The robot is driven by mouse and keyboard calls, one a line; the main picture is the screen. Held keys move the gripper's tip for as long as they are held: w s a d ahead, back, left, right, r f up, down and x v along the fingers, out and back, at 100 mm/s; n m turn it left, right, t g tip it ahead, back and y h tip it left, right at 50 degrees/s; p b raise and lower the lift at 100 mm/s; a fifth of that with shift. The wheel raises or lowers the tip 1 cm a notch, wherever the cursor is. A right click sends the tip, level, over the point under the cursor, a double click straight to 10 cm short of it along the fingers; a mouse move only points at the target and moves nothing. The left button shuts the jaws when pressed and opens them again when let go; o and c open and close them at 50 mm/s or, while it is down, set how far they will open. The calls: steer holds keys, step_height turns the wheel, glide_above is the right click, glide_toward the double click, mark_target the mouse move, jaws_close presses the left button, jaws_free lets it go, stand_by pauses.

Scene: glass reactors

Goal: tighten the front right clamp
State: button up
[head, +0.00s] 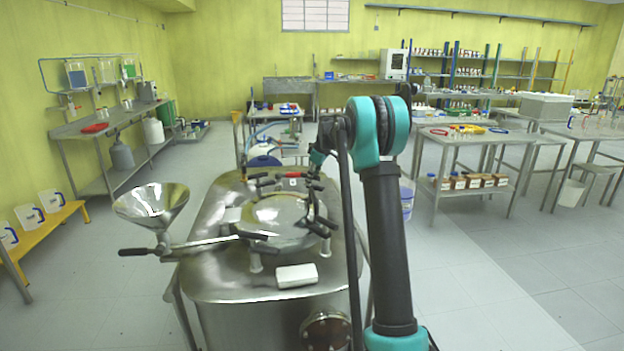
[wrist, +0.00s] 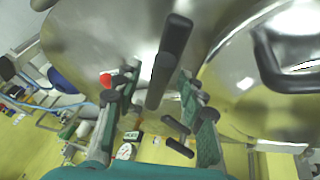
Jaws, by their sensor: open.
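The steel reactor (head: 225,270) stands before me with a round lid (head: 278,215) ringed by black-handled clamps. The front right clamp (head: 320,226) is at the lid's right front edge, close beside my arm. My gripper (head: 318,160) is near the lid's right side, partly hidden by my arm. In the wrist view my gripper (wrist: 156,82) is open, with a finger on each side of a black clamp handle (wrist: 170,48). The handle lies between the fingers; I cannot tell whether either finger touches it. Which clamp it belongs to is not clear.
A steel funnel (head: 152,203) and a long-handled lever (head: 180,246) stick out at the reactor's left. A white block (head: 297,276) lies on the reactor top in front of the lid. A side table (head: 470,140) stands at right, with open floor before it.

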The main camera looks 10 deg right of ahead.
steer(key=shift+w+f, duration=0.1)
steer(key=shift+f, duration=0.15)
jaws_close()
